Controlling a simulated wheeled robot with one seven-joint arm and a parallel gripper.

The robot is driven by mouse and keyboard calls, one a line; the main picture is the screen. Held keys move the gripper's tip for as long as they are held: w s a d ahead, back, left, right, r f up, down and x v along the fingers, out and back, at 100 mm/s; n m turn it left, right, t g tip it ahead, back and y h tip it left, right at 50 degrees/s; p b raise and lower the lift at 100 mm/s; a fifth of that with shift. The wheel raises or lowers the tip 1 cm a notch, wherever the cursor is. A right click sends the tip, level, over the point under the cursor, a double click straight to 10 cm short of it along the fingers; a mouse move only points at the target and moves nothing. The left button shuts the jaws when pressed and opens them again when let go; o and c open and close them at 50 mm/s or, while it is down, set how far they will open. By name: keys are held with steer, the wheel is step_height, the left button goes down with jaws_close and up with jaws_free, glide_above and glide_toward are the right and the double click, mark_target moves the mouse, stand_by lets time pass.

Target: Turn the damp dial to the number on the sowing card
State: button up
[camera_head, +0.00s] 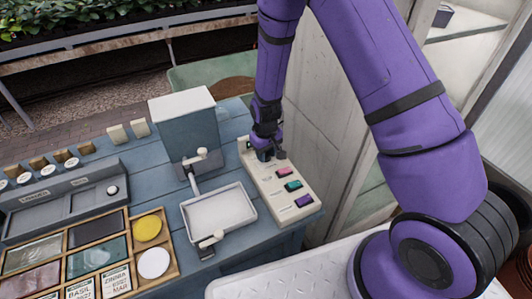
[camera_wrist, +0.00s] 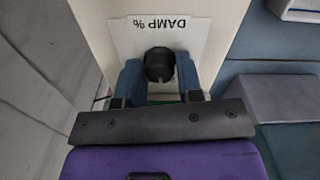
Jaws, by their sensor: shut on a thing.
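The damp dial (camera_wrist: 158,62) is a black round knob below an upside-down "DAMP %" label (camera_wrist: 160,24) in the wrist view. My gripper (camera_wrist: 158,78) has its two blue fingers on either side of the knob, shut on it. In the head view my gripper (camera_head: 265,154) reaches down to the far end of a cream control panel (camera_head: 268,187) and hides the dial there. The dial's numbers and setting cannot be read. Packets or cards reading "BASIL" (camera_head: 79,291) and "BEET MAR" (camera_head: 116,281) lie at the lower left; I cannot tell which is the sowing card.
The panel carries pink, green and purple pieces (camera_head: 293,186). Left of it stand a grey-blue box (camera_head: 187,128) and a white tray (camera_head: 217,214) on the blue bench. A wooden compartment tray (camera_head: 170,262) is further left. A pale wall (camera_head: 318,130) is close on the right.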

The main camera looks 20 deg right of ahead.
steer(key=m, duration=0.6)
steer(key=shift+m, duration=0.3)
steer(key=m, duration=0.5)
steer(key=shift+m, duration=0.4)
steer(key=o, duration=0.9)
step_height(320, 180, up, 11)
steer(key=shift+f, duration=0.1)
stand_by(0.4)
